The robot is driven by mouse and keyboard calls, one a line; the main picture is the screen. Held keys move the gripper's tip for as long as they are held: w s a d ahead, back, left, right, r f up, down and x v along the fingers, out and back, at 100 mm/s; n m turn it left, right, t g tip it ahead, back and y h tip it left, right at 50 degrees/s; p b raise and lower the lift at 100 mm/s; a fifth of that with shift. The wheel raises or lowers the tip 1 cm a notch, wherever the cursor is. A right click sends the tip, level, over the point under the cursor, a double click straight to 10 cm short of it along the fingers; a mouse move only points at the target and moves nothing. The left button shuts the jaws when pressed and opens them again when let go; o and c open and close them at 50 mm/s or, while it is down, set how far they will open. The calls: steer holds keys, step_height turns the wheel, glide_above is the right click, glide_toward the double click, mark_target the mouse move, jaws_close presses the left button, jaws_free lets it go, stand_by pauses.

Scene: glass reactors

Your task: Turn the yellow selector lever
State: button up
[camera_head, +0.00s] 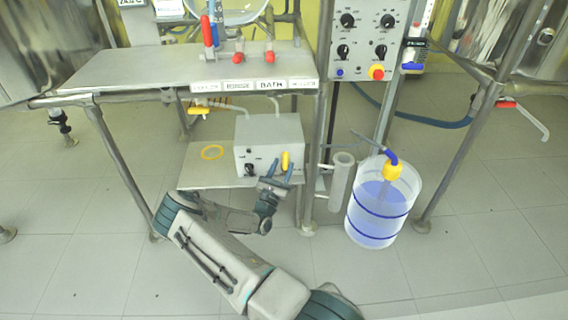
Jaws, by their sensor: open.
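The yellow selector lever (285,161) is a small upright handle on the front face of a grey box (268,133), near that face's right side. The box stands on a low shelf under the bench. My gripper (280,170) is open in front of the box, with its blue-grey fingertips just below and around the lever's lower end as seen here. I cannot tell whether the fingers touch the lever or are still in front of it. The lower part of the lever is partly hidden by the fingers.
A black knob (250,170) sits left of the lever. A yellow-handled valve (199,110) hangs under the bench. A grey cylinder (342,180) and a bucket of blue liquid (376,225) stand to the right.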

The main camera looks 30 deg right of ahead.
steer(key=p+v, duration=0.2)
steer(key=v, duration=1)
steer(key=s+r+m+g+y+p, duration=0.1)
steer(key=s+r+m+g+p, duration=0.25)
steer(key=r+m+g, duration=0.4)
steer(key=s+r+m+g+y+p, duration=0.25)
steer(key=r+m+g+p, duration=0.2)
steer(key=r, duration=0.65)
steer(key=s+r+m+g+y+p, duration=0.1)
steer(key=s+r+m+g+p, duration=0.4)
steer(key=r, duration=0.4)
steer(key=s+a+r+m+t+y+p, duration=0.2)
steer(key=s+a+r+y+p, duration=0.2)
steer(key=r, duration=0.8)
steer(key=s+a+r+m+t+y+p, duration=0.2)
steer(key=s+a+r+m+y+p, duration=0.1)
steer(key=r, duration=0.9)
steer(key=s+a+r+m+t+y+p, duration=0.2)
steer(key=s+a+r+y+p, duration=0.4)
steer(key=a+r+p, duration=0.3)
step_height(320, 180, up, 3)
steer(key=shift+r+m+t+y+p, duration=0.2)
steer(key=shift+m+t+y+p, duration=0.2)
steer(key=shift+m+y+p, duration=0.3)
